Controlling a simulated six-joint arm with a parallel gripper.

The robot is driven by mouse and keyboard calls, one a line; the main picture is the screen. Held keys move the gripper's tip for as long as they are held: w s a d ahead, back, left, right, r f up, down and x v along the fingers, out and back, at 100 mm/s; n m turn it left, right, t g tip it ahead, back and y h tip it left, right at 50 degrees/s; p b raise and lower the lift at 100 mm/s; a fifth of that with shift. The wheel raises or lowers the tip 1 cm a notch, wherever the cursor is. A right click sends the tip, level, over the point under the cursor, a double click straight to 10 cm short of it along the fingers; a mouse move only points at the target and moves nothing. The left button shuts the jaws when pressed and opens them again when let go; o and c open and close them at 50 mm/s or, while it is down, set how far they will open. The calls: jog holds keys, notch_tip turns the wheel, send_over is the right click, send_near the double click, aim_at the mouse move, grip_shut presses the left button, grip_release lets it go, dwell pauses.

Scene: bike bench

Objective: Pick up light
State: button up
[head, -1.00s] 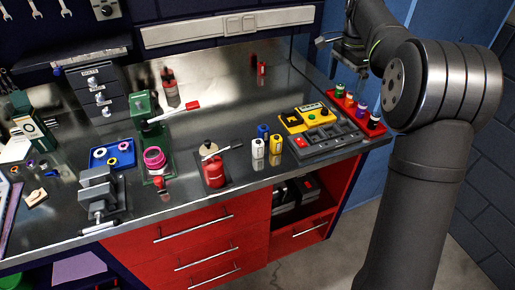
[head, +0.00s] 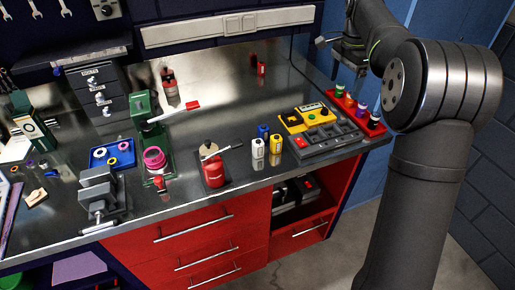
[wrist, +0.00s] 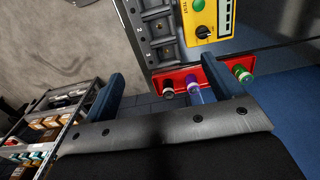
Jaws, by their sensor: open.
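Several small capped cylinders stand in a red tray (head: 376,128) at the bench's right end; their caps include green, red and purple. I cannot tell which thing is the light. In the wrist view the red tray (wrist: 176,77) holds a dark-capped cylinder (wrist: 167,91), a purple one (wrist: 193,88) and a green one (wrist: 241,74). My gripper (wrist: 162,70) is open, its blue fingers apart and empty, with the dark and purple cylinders showing between or near them. In the head view my gripper (head: 348,68) hangs behind and above the tray.
A yellow tester (head: 305,117) and a grey slotted rack (head: 322,139) sit left of the tray. White (head: 258,148), yellow (head: 276,145) and blue cylinders stand beside them. A red bottle (head: 213,170) and a vise (head: 100,195) are further left. The bench behind is mostly clear.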

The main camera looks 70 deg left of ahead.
jog(key=c, duration=0.8)
jog(key=n, duration=1.7)
send_over(258, 141)
jog(key=shift+c, duration=0.2)
notch_tip(258, 141, down, 16)
jog(key=shift+f, duration=0.15)
